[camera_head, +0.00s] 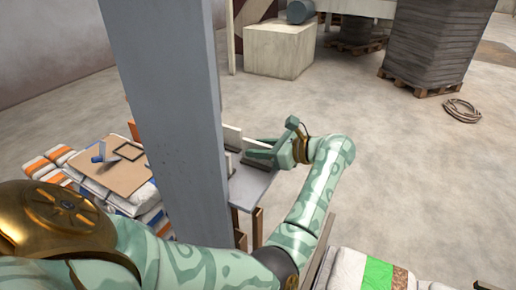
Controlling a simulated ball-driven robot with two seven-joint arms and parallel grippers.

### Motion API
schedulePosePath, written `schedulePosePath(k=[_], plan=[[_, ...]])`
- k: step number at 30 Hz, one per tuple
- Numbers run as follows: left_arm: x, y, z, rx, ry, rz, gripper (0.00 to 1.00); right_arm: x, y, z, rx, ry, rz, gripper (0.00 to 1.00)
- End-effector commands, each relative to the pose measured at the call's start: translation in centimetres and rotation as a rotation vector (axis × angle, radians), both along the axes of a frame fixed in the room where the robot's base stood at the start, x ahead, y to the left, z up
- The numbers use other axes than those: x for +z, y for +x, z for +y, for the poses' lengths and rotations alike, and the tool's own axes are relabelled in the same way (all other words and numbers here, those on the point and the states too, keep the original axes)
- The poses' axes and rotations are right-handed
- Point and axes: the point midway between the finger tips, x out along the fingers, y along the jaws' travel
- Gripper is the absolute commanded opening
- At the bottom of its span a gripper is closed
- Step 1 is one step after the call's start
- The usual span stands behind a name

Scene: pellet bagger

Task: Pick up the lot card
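My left gripper (258,148) reaches over a small grey stand (250,185) just right of the grey column. Its fingers point left and show a gap between them, with nothing seen held. A pale upright panel (232,137) stands close to the fingertips; it is too small to tell whether it is the lot card. The column hides part of the stand and whatever lies behind it. I cannot make out the lot card for certain. My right gripper is not in view.
The thick grey column (172,110) stands close in front. Left of it, a cardboard sheet (122,178) with a blue item (98,153) lies on stacked bags. More bags (345,270) are at the lower right. A coiled rope (461,109) lies on otherwise clear floor at right.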

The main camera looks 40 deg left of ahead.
Motion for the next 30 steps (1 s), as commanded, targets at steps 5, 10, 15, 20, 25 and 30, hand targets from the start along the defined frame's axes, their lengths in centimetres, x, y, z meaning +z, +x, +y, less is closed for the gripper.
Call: schedulePosePath(k=[5,10,15,20,25,30], plan=[[-0.3,-0.3,0.8,-0.001,-0.001,-0.001,0.36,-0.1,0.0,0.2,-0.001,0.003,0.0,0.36],[-0.3,-0.2,0.8,-0.001,-0.001,-0.001,0.28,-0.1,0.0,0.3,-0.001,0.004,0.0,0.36],[-0.3,-0.2,0.8,-0.001,-0.001,-0.001,0.0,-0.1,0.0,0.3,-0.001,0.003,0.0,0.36],[-0.2,-0.2,0.8,-0.001,-0.001,-0.001,0.0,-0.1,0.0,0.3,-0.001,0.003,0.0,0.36],[-0.1,-0.2,0.8,-0.001,-0.001,-0.001,0.0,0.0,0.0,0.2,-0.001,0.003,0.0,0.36],[0.8,-0.3,1.0,-0.001,-0.001,-0.001,0.0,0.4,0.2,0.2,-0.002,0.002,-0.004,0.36]])
